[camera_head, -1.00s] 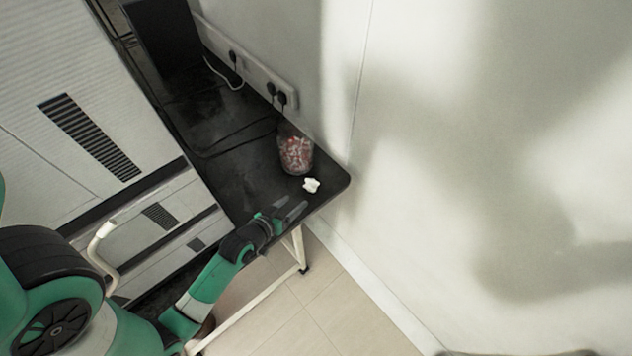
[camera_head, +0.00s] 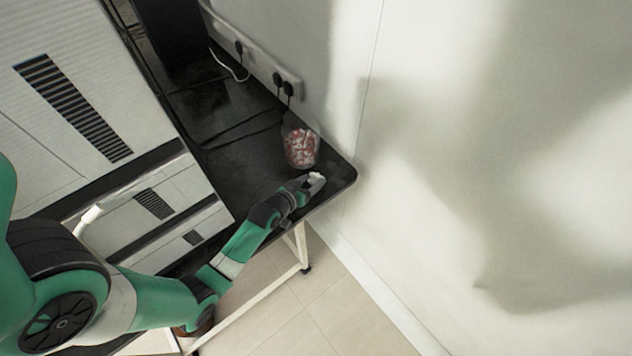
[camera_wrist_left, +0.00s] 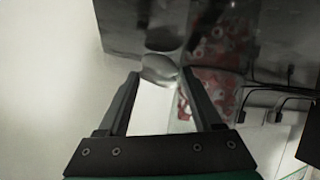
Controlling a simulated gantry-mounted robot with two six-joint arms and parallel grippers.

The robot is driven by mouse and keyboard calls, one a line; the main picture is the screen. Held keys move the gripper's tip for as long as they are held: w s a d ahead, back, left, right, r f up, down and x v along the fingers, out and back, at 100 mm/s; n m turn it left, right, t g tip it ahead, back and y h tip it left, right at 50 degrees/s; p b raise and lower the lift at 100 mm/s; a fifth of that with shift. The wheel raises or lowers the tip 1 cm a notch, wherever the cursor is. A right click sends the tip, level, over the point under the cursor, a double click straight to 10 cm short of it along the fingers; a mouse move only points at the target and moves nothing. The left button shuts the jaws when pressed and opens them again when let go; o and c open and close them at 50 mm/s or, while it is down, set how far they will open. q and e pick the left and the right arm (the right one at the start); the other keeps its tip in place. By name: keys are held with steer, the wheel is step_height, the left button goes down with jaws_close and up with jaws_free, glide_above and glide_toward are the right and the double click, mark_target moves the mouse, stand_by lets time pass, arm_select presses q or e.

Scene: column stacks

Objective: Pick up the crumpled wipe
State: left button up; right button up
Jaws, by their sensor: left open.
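The crumpled wipe (camera_head: 317,178) is a small white lump on the black tabletop near its rounded corner. In the left wrist view the wipe (camera_wrist_left: 159,66) shows between and just past the two fingertips. My left gripper (camera_head: 307,184) is open, with its fingers reaching to the wipe and partly covering it in the head view. In the left wrist view the gripper (camera_wrist_left: 160,77) has its fingers apart, one on each side of the wipe's near edge. I cannot tell whether either finger touches it. My right gripper is not in view.
A clear jar with red and white contents (camera_head: 300,147) stands close behind the wipe. The black table (camera_head: 335,184) ends at a rounded corner near the wall. Cables and a socket strip (camera_head: 262,68) lie along the wall. A large white machine (camera_head: 110,100) fills the left.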

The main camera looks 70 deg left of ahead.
arm_select(q)
steer(key=shift+w+a+f, duration=0.3)
steer(key=shift+w+f, duration=0.05)
steer(key=shift+w, duration=0.15)
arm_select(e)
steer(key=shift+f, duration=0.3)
arm_select(q)
steer(key=shift+c, duration=0.4)
steer(key=c, duration=0.9)
steer(key=shift+r, duration=0.15)
